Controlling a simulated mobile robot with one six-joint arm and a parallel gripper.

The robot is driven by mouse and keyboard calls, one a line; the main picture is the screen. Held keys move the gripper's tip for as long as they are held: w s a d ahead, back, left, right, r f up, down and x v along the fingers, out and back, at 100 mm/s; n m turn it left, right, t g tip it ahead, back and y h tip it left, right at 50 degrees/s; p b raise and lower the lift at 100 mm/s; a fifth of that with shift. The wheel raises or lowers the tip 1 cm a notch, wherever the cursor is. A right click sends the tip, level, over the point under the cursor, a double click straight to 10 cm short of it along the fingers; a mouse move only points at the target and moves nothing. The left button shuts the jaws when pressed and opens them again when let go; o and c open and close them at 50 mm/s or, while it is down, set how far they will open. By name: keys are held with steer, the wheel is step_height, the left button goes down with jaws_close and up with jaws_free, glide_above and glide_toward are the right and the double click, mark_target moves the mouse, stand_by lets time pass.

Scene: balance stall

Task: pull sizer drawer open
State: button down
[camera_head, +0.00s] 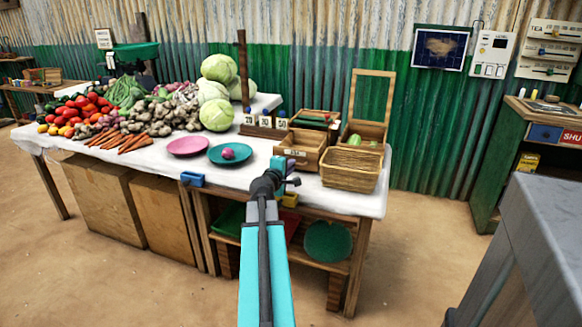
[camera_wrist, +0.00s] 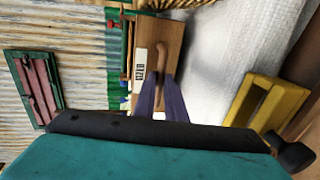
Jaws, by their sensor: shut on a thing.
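The sizer drawer is the wooden box (camera_head: 303,148) with a small white label on its front, on the white-topped table. The wrist view shows its wooden front (camera_wrist: 172,38) turned on its side, with the printed label and a curved wooden handle (camera_wrist: 161,56). My gripper (camera_wrist: 160,92) has its two dark purple fingers shut on the handle. In the head view my gripper (camera_head: 291,181) is at the table's front edge, just below the box, and my arm hides part of the front there. I cannot tell how far the drawer is open.
A wicker basket (camera_head: 350,168) stands close on the right, and an open-lidded wooden box (camera_head: 366,130) behind it. A teal plate (camera_head: 243,154) with a small purple vegetable and a pink plate (camera_head: 188,146) lie left. A yellow object (camera_wrist: 262,100) is near the gripper.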

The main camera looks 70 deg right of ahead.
steer(key=shift+a, duration=0.25)
steer(key=c, duration=1.8)
jaws_free()
steer(key=shift+a, duration=0.1)
steer(key=shift+v, duration=2.8)
steer(key=shift+f+b, duration=0.15)
steer(key=shift+b, duration=0.85)
